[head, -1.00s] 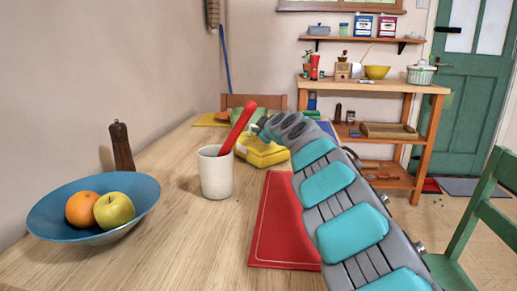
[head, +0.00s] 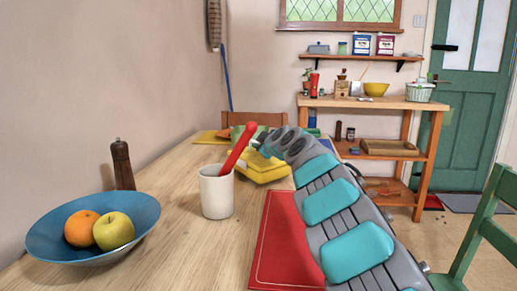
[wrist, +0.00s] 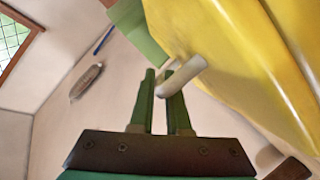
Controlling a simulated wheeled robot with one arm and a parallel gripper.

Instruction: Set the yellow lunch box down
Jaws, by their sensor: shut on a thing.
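The yellow lunch box (head: 264,170) is on or just above the far part of the wooden table, beyond a white cup; I cannot tell whether it touches the table. It fills the upper right of the wrist view (wrist: 235,55), tilted in that picture. My gripper (wrist: 160,80) has its two green fingers closed on the box's pale handle (wrist: 182,76). In the head view my arm and the red utensil hide much of the gripper and part of the box.
The white cup (head: 216,195) holds a red utensil (head: 238,148) close in front of the box. A red mat (head: 285,245) lies nearer, partly under my arm. A blue fruit bowl (head: 50,243) and dark pepper mill (head: 122,165) stand left. Bare table (head: 180,255) lies between.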

